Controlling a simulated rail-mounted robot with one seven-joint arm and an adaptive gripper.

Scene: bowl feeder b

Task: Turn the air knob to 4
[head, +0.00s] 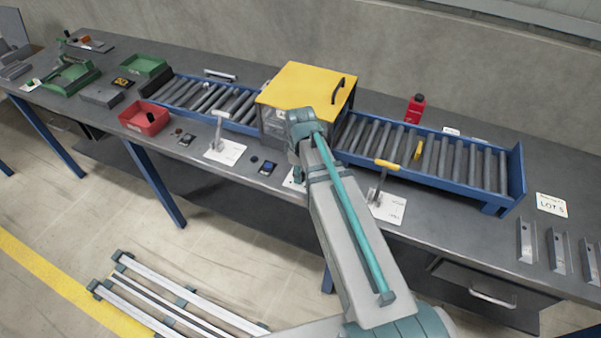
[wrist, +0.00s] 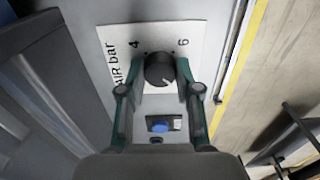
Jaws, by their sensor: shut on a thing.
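The black round air knob (wrist: 159,70) sits on a white plate (wrist: 113,40) marked "AIR bar", with a 4 at its upper left and a 6 at its upper right in the wrist view. A small pale mark on the knob points to the lower right, away from both numbers. My gripper (wrist: 160,76) is shut on the knob, one green finger on each side. In the head view only a corner of the white plate (head: 291,181) shows; my arm hides the knob and most of the gripper.
A box with a yellow lid (head: 305,83) stands behind my arm between roller conveyors. Levers on white plates stand at left (head: 224,150) and right (head: 387,206). A small blue-topped device (head: 268,168) lies left of the arm. The bench front edge is close.

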